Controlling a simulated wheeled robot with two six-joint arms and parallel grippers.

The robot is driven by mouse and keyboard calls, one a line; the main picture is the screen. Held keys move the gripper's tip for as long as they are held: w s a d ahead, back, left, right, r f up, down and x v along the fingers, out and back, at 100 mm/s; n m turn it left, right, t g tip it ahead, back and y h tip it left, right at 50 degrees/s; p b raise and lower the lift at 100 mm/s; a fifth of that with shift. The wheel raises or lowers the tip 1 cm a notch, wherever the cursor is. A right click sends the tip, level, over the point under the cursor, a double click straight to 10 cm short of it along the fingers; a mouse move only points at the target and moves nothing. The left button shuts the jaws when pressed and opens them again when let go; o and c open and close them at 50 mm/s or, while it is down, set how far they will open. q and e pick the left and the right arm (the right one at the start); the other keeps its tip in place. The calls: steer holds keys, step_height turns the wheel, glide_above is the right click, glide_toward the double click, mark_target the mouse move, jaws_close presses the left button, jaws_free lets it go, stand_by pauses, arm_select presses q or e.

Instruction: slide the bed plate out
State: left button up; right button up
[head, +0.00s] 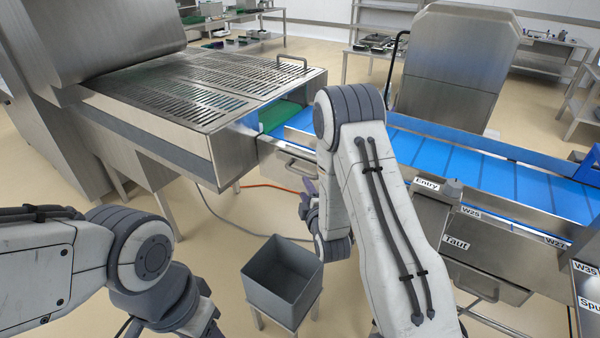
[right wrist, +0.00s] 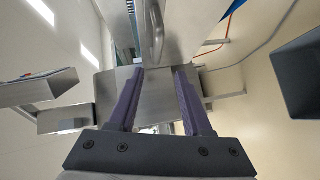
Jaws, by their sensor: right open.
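A steel front panel with a bar handle (head: 292,163), which looks like the bed plate's front, sits under the blue belt beside the sealer; my right arm partly covers it. My right gripper (head: 308,200) is open and just below that handle in the head view. In the right wrist view, the open purple fingers (right wrist: 158,85) point toward a steel bar handle (right wrist: 154,35), which lies ahead of the gap between them. Nothing is between the fingers. My left arm is at the lower left, and its fingers are not clearly visible.
The steel sealer (head: 205,90) with a slotted top stands at left. The blue conveyor (head: 470,160) runs right. A grey open bin (head: 283,280) stands on a stool below my right gripper. A labelled steel cabinet (head: 460,246) is at right. An orange hose (head: 262,186) lies on the floor.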

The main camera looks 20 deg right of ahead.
mark_target(301, 174)
steer(key=w, duration=0.3)
steer(key=w+d+f+p, duration=0.1)
steer(key=w, duration=0.2)
steer(key=w+p, duration=0.1)
steer(key=w, duration=0.3)
steer(key=shift+w+d+f, duration=0.1)
steer(key=shift+d+f, duration=0.15)
steer(key=shift+d, duration=0.15)
steer(key=shift+c, duration=0.3)
jaws_close()
stand_by(0.7)
